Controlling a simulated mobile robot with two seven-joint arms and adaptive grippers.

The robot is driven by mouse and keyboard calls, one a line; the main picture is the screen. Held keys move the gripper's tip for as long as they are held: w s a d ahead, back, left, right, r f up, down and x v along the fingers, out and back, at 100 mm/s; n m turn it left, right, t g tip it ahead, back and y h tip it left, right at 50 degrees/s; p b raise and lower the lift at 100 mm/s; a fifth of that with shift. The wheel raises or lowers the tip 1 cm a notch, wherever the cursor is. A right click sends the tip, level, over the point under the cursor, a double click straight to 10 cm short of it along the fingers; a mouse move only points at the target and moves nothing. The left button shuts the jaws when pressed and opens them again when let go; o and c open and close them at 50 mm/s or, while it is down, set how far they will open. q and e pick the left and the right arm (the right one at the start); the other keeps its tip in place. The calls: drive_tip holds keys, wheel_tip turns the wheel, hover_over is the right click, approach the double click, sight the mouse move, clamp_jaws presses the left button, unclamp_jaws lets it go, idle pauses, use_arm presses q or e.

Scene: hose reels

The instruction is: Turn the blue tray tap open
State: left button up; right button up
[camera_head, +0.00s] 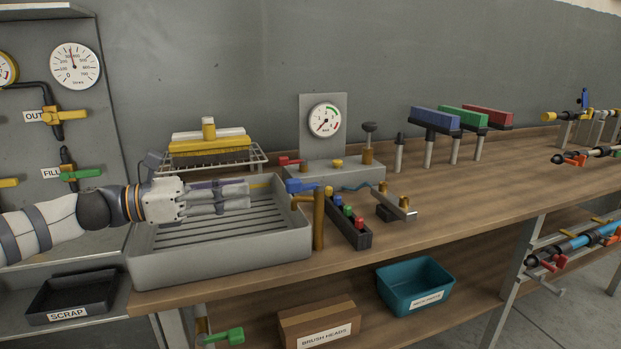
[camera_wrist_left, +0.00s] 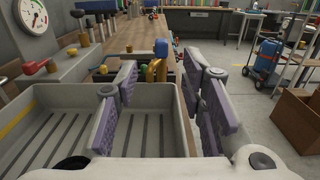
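The blue tray tap has a blue lever handle (camera_head: 302,186) on a brass post (camera_head: 318,218) at the right end of the grey tray (camera_head: 222,260). The handle points left, over the tray's edge, in the head view. In the left wrist view the blue handle (camera_wrist_left: 161,47) shows ahead, between and beyond the fingertips. My left gripper (camera_head: 247,194) is over the tray, pointing right toward the tap and apart from it. In the left wrist view its purple-padded fingers (camera_wrist_left: 160,76) are spread and empty. My right gripper is not in view.
A black rack of coloured knobs (camera_head: 347,220) stands just right of the tap. Behind are a red-handled valve (camera_head: 290,161) and a gauge (camera_head: 325,119). A yellow-topped brush (camera_head: 208,140) rests on a wire rack behind the tray. The bench front right is clear.

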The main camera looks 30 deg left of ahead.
sight(286, 183)
use_arm(q)
drive_tip(key=b+x, duration=0.2)
drive_tip(key=x, duration=0.3)
drive_tip(key=b+x, duration=0.2)
drive_tip(key=x, duration=0.4)
drive_tip(key=shift+w+d+f, duration=0.15)
drive_tip(key=shift+d+f, duration=0.05)
drive_tip(key=shift+d, duration=0.05)
drive_tip(key=shift+w+d+r, duration=0.2)
drive_tip(key=shift+w+r, duration=0.05)
drive_tip(key=shift+r, duration=0.05)
clamp_jaws()
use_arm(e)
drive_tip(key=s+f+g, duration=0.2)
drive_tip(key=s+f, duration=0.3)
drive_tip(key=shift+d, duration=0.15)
